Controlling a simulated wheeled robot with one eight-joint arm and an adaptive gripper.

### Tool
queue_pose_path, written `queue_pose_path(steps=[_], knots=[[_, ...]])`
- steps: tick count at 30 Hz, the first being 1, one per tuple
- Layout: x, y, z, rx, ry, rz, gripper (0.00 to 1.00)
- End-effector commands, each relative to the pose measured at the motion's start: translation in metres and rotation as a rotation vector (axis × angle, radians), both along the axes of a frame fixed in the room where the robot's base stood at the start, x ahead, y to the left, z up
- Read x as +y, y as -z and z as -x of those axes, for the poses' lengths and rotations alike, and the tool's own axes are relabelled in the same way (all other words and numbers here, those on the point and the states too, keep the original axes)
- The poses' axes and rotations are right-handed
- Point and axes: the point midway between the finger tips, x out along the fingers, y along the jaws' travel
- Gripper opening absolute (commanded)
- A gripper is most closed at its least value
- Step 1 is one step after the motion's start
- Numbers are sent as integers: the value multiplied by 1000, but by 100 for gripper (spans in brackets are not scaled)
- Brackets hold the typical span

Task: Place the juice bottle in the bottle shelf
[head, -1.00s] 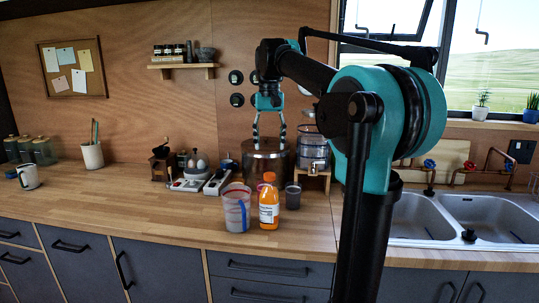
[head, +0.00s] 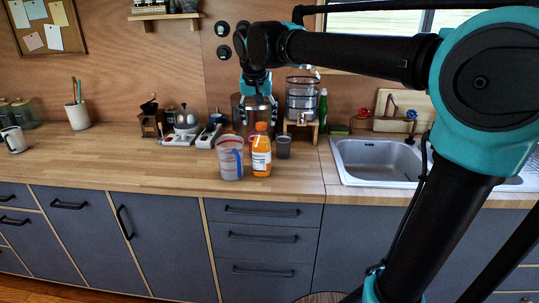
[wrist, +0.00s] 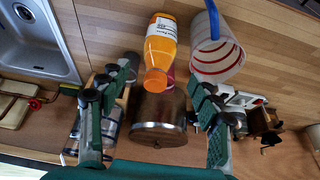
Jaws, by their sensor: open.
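The orange juice bottle (head: 261,160) with a white label stands upright on the wooden counter. It also shows in the wrist view (wrist: 160,50), ahead of and between the spread fingers. My gripper (head: 259,103) is open and empty, above and behind the bottle in the head view, in front of a metal pot. The wrist view shows both fingers (wrist: 160,88) apart, with nothing held. A wooden wall shelf (head: 164,16) with small jars is at the top left, partly cut off; I cannot tell whether it is the bottle shelf.
A clear cup with red lines (head: 230,165) stands close left of the bottle, and a dark cup (head: 283,150) to its right. Behind are the metal pot (wrist: 158,125) and a water dispenser (head: 301,100). A sink (head: 375,160) is at right.

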Motion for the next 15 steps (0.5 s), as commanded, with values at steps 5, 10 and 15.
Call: queue_pose_path(steps=[5,10,15], knots=[[-1,33,-14,1,1,1,63],[-2,65,-28,1,2,0,63],[-2,88,-37,2,0,1,63]])
